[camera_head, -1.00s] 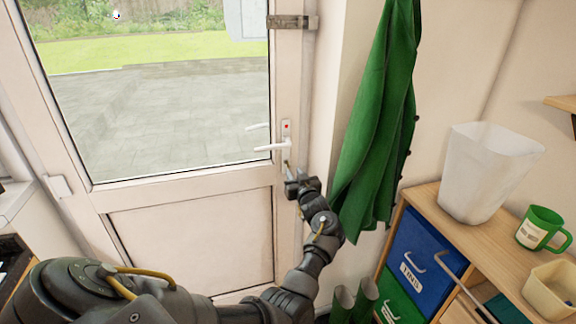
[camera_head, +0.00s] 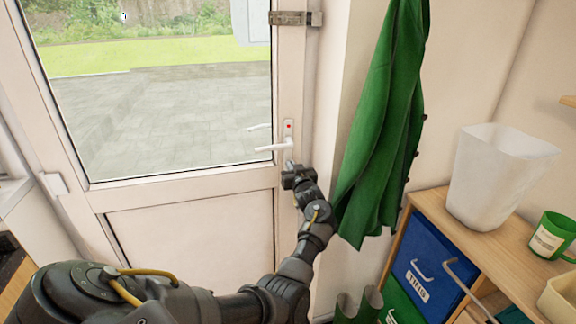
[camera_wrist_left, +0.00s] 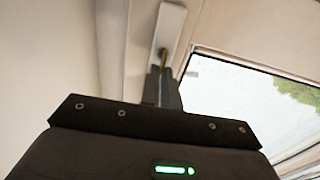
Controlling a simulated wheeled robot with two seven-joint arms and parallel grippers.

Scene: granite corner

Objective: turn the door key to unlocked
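The plate also shows in the left wrist view (camera_wrist_left: 169,27). A thin brass-coloured key (camera_wrist_left: 163,56) sticks out at the plate's lower end, its near part between or behind my fingertips. My left gripper (camera_head: 290,167) is just below the handle, at the key. In the left wrist view its fingers (camera_wrist_left: 160,72) are close together around the key's line; whether they grip it is unclear. My right gripper is not in view.
A green coat (camera_head: 385,140) hangs right of the door, close to my left forearm. A wooden shelf unit (camera_head: 445,205) with a white bin (camera_head: 492,180) and green mug (camera_head: 550,237) stands at right. Green boots (camera_head: 358,306) stand below the coat.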

